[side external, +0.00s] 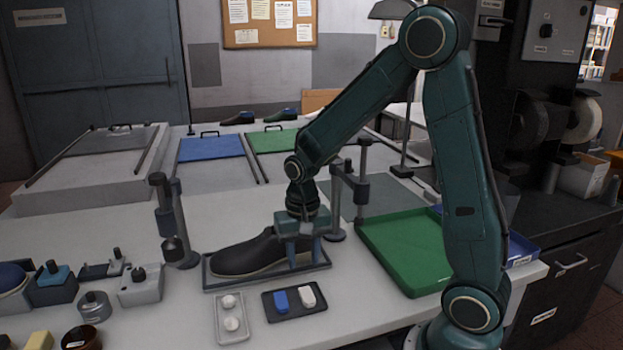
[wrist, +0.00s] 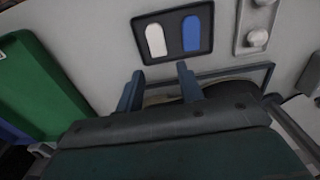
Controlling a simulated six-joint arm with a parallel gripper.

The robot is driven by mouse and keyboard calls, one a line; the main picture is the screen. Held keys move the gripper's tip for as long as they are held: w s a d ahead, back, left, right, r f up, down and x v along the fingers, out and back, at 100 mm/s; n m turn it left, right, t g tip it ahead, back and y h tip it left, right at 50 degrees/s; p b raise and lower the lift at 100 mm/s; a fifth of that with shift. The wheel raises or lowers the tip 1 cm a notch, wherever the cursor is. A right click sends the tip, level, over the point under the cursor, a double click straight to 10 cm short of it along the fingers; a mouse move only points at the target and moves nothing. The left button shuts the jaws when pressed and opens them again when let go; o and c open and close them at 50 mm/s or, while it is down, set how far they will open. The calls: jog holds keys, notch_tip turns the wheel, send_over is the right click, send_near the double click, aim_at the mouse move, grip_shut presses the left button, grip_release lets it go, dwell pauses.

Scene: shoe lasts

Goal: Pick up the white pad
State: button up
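The white pad (side external: 307,297) lies in a small dark tray (side external: 296,314) on the table, to the right of a blue pad (side external: 280,300). In the wrist view the white pad (wrist: 156,40) is on the left of the dark tray (wrist: 174,57) and the blue pad (wrist: 191,33) on the right. My gripper (side external: 297,262) is down over the dark shoe (side external: 245,256), behind the tray. In the wrist view the two blue fingers of my gripper (wrist: 160,84) are apart with nothing seen held between them. The pad is clear of the fingers.
The shoe sits in a dark frame (side external: 222,286) between clamp posts (side external: 170,220). A light tray (side external: 232,333) with two white knobs is left of the dark tray. A green tray (side external: 405,250) lies to the right. Several small metal tools stand at left.

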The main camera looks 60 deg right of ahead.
aim_at(305, 289)
jog(key=shift+f, duration=1.65)
jog(key=shift+d+f, duration=0.2)
jog(key=shift+f, duration=2.4)
jog(key=c, duration=0.7)
